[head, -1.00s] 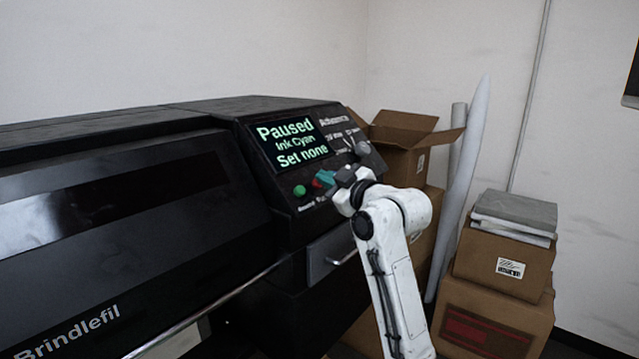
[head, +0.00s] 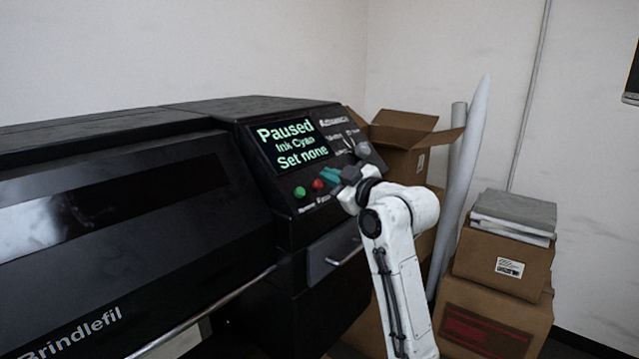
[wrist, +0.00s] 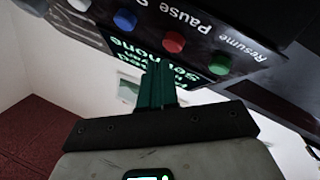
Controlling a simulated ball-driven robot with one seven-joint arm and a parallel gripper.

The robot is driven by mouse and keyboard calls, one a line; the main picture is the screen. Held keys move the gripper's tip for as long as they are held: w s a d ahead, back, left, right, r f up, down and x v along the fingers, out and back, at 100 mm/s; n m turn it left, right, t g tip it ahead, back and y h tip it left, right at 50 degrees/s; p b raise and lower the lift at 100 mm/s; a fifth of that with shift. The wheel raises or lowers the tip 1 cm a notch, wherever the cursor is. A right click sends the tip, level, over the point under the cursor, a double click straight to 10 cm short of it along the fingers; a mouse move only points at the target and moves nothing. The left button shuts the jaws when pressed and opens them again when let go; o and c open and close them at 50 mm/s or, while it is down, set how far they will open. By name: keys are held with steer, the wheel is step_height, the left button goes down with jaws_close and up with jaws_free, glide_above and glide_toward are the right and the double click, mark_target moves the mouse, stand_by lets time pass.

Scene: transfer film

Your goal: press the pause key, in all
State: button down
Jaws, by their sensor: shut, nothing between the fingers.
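The printer's screen (head: 290,143) reads "Paused", "Ink Cyan" and "Set none". The red pause key (head: 318,184) is on the panel below the screen, beside the green resume key (head: 299,192). In the wrist view the red key (wrist: 173,42) lies by the label "Pause", and the green key (wrist: 219,64) by "Resume". My gripper (head: 331,176) is shut and empty, with its teal fingers just right of the red key in the head view. In the wrist view my fingertips (wrist: 159,68) are apart from the red key, with a gap between.
A blue key (wrist: 125,20) and a white key (wrist: 79,5) sit on the same panel. A grey knob (head: 362,150) is at the panel's right. A drawer handle (head: 345,255) sticks out below. Cardboard boxes (head: 500,290) stand at the right.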

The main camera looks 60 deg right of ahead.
steer(key=s+r+p, duration=0.2)
steer(key=s+r, duration=0.1)
steer(key=shift+s+a+r+p, duration=0.2)
steer(key=shift+a+r+p, duration=0.05)
steer(key=shift+a+p, duration=0.15)
stand_by(1.0)
